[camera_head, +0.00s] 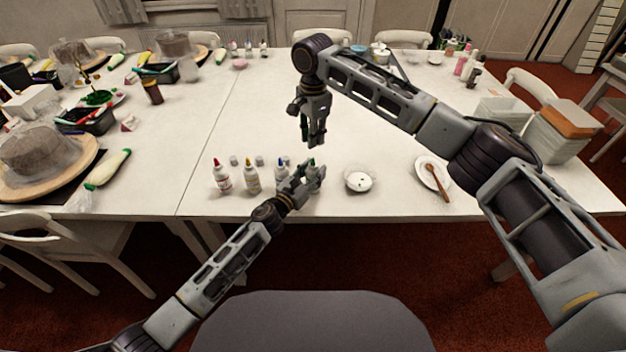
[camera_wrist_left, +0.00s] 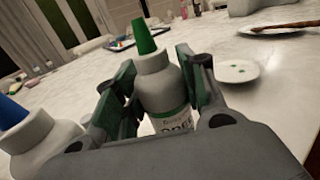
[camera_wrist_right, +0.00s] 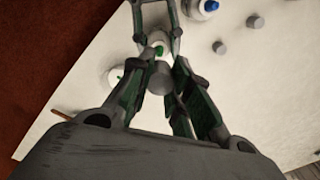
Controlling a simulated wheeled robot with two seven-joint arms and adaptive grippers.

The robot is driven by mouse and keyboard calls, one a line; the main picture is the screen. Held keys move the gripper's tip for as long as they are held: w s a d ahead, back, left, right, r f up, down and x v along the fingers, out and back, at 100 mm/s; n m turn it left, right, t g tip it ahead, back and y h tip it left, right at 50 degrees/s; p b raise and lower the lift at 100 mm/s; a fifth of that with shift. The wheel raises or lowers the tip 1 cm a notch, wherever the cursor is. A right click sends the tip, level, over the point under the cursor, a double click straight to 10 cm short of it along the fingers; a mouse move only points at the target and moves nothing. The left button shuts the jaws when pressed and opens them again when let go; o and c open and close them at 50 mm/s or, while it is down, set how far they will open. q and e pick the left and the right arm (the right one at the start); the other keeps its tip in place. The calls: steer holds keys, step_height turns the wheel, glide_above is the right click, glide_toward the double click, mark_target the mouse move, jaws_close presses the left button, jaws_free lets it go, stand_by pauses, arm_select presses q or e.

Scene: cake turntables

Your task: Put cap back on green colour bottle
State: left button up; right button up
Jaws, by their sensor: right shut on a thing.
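The green colour bottle (camera_wrist_left: 163,85) is white with a green cone tip and stands between the fingers of my left gripper (camera_wrist_left: 152,92). Whether both fingers press on it is unclear. In the head view my left gripper (camera_head: 316,176) partly hides this bottle, with its green tip (camera_head: 312,161) showing. My right gripper (camera_head: 316,141) points down above it. In the right wrist view my right gripper (camera_wrist_right: 163,85) is shut on a small grey cap (camera_wrist_right: 160,76). The cap is above the bottle's green tip (camera_wrist_right: 158,50), apart from it in the head view.
White bottles with a red tip (camera_head: 222,178), a yellow tip (camera_head: 252,180) and a blue tip (camera_head: 281,172) stand to the left. Loose grey caps (camera_head: 259,161) lie behind them. A white bowl (camera_head: 360,181) and a plate with a spoon (camera_head: 425,172) lie to the right.

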mark_target(313, 158)
arm_select(q)
jaws_close()
arm_select(e)
steer(key=shift+f, duration=2.45)
steer(key=shift+f, duration=0.15)
steer(key=shift+f, duration=0.75)
steer(key=shift+f, duration=0.6)
